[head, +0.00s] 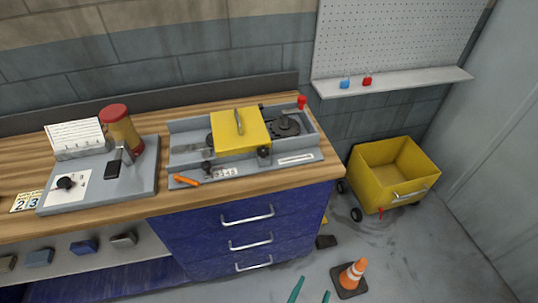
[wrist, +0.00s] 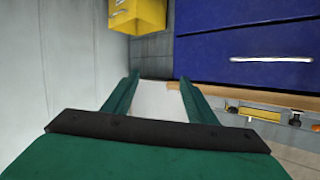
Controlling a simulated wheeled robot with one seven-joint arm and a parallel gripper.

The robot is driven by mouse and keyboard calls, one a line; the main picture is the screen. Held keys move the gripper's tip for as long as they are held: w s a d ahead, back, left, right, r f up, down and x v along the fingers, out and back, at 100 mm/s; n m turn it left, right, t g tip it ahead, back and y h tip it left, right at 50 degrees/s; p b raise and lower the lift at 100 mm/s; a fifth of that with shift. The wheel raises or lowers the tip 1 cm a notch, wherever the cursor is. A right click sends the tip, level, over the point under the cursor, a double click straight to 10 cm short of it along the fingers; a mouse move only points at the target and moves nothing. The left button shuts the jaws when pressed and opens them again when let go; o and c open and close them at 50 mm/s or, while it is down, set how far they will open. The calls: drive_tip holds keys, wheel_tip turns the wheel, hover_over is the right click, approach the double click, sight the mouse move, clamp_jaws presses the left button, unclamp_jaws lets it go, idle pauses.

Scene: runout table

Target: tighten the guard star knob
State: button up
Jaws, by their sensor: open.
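The yellow guard (head: 238,131) sits on a grey machine (head: 186,141) on the wooden bench, with a light handle on top. A small dark knob (head: 264,153) is at the guard's front right corner. It may be the star knob; its shape and tightness are too small to tell. My gripper (head: 312,293) shows only as two green fingertips at the bottom edge of the head view, low in front of the drawers and away from the machine. In the wrist view my gripper (wrist: 160,84) is open, with nothing between the fingers. The yellow guard (wrist: 263,115) shows small at the right there.
Blue drawers (head: 247,229) with bar handles front the bench. A yellow cart (head: 369,176) stands right of it, and an orange cone (head: 355,272) on the floor. An orange-handled tool (head: 187,181) lies on the machine's front. A grey panel with a dial (head: 66,183) is left.

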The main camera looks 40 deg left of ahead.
drive_tip(key=w+a+r+n+y, duration=0.2)
drive_tip(key=w+a, duration=0.4)
drive_tip(key=w, duration=0.2)
drive_tip(key=n+g+y, duration=0.7)
drive_tip(key=n, duration=0.2)
approach(263, 153)
drive_tip(key=shift+t, duration=0.3)
drive_tip(key=x, duration=0.8)
drive_tip(key=c, duration=1.1)
drive_tip(key=shift+o, duration=0.2)
drive_tip(key=shift+f+m, duration=0.1)
drive_tip(key=shift+m, duration=0.2)
